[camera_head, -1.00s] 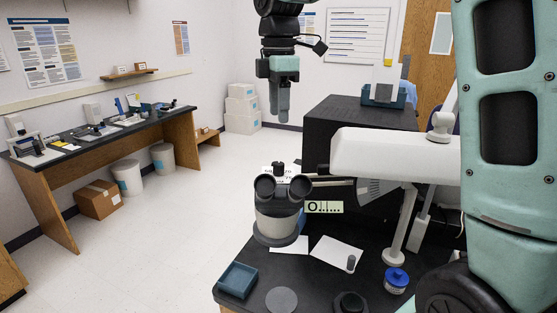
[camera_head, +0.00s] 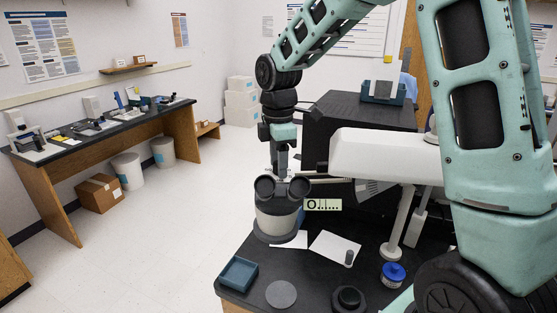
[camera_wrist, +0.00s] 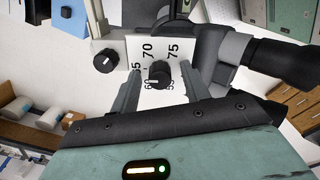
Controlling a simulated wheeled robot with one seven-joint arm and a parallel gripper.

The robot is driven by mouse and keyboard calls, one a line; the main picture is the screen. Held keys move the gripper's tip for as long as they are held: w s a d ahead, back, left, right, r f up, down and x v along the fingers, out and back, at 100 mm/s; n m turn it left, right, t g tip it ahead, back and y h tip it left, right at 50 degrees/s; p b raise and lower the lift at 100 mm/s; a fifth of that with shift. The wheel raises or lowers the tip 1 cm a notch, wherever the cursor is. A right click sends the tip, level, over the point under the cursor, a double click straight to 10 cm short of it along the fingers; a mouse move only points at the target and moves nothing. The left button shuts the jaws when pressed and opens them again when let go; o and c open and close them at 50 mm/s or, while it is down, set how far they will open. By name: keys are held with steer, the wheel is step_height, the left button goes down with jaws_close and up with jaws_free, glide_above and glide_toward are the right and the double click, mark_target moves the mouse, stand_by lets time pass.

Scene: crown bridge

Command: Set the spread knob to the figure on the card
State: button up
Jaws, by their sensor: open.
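A black knob (camera_wrist: 159,74) sits on a white dial plate (camera_wrist: 132,46) in the wrist view, with the figures 55, 60, 65, 70 and 75 around it. I cannot make out where its pointer stands. My gripper (camera_wrist: 160,71) is open, with one finger on each side of this knob; contact is not clear. In the head view my gripper (camera_head: 283,166) points down just behind the microscope's eyepieces (camera_head: 283,187), which hide the knob. A small pale card (camera_head: 322,205) stands right of the microscope; its writing is too small to read surely.
A second black knob (camera_wrist: 106,60) is left of the dial in the wrist view. The microscope's white arm (camera_head: 383,150) extends right. The black bench holds a blue tray (camera_head: 238,273), a grey disc (camera_head: 281,294), white paper (camera_head: 335,248) and a blue-lidded jar (camera_head: 393,274).

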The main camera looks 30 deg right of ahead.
steer(key=c, duration=1)
steer(key=shift+m, duration=0.3)
steer(key=m, duration=0.5)
steer(key=shift+m+p, duration=0.3)
steer(key=shift+p, duration=0.1)
steer(key=m, duration=0.5)
steer(key=shift+y, duration=0.3)
steer(key=shift+m, duration=0.4)
steer(key=o, duration=1)
